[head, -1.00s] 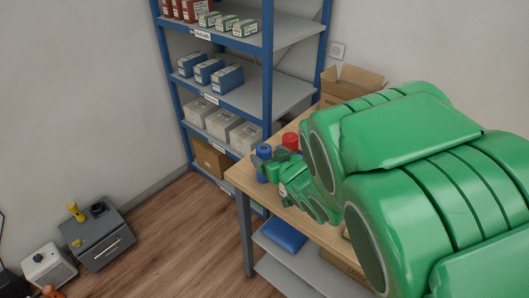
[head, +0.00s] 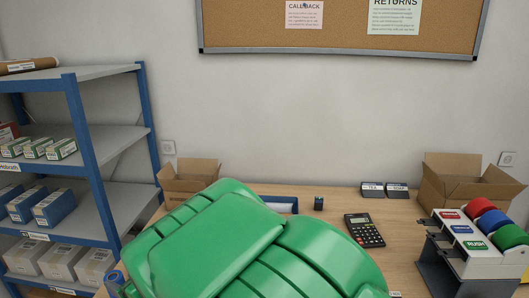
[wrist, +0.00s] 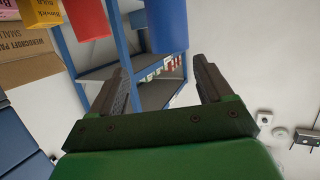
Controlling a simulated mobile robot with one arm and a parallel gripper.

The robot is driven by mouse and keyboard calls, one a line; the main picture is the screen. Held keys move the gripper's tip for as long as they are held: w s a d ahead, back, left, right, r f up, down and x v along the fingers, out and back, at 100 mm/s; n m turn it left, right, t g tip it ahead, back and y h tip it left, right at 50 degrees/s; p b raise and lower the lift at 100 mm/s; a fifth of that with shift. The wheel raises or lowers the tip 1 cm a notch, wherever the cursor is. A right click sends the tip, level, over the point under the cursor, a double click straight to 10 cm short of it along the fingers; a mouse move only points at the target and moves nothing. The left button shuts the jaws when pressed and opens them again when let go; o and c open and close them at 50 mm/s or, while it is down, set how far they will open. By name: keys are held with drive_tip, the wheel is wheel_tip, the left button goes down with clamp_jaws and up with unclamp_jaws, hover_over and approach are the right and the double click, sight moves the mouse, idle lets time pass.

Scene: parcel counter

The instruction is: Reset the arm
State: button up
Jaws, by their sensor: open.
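My gripper (wrist: 161,66) shows in the wrist view with its two dark fingers spread apart and nothing between them. Beyond the fingers is a blue-framed shelf rack (wrist: 150,92), seen at a tilt. In the head view my green arm covers the lower middle of the picture, in front of the wooden counter (head: 400,212). My gripper is not visible there.
An open carton (head: 190,180), a calculator (head: 364,230), a tape dispenser with red, blue and green rolls (head: 470,245) and another carton (head: 465,182) stand on the counter. The shelf rack (head: 90,150) is at left. A corkboard (head: 345,28) hangs behind.

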drive_tip(key=w+d+r+m+t+h, duration=0.1)
drive_tip(key=w+d+r+t, duration=0.25)
drive_tip(key=w+r, duration=0.35)
drive_tip(key=w+d+r+m+t+h, duration=0.1)
drive_tip(key=w+d+r+t, duration=0.1)
drive_tip(key=w+d+r, duration=0.5)
drive_tip(key=w+d+r+m+t+h, duration=0.1)
drive_tip(key=w+d+r+m+h, duration=0.25)
drive_tip(key=d, duration=0.55)
drive_tip(key=w+d+r+m+t+h, duration=0.1)
drive_tip(key=w+d+r+m+h, duration=0.2)
drive_tip(key=d, duration=0.6)
drive_tip(key=s+d+f+m+g+h, duration=0.25)
drive_tip(key=s+d+f, duration=0.3)
drive_tip(key=d, duration=0.45)
drive_tip(key=s+d+f+m+g+h, duration=0.2)
drive_tip(key=s+d+f+m+g, duration=0.25)
drive_tip(key=d, duration=0.45)
drive_tip(key=s+d+f+g, duration=0.1)
drive_tip(key=s+g, duration=0.1)
drive_tip(key=s, duration=0.8)
drive_tip(key=s+d+f+n+g, duration=0.1)
drive_tip(key=s+d+f+g, duration=0.1)
drive_tip(key=s, duration=0.9)
drive_tip(key=s+d+f+n+g, duration=0.1)
drive_tip(key=s+g, duration=0.3)
drive_tip(key=s, duration=0.6)
drive_tip(key=shift+s+d+f+h, duration=0.2)
drive_tip(key=shift+s+d+h, duration=0.15)
drive_tip(key=shift+d, duration=0.25)
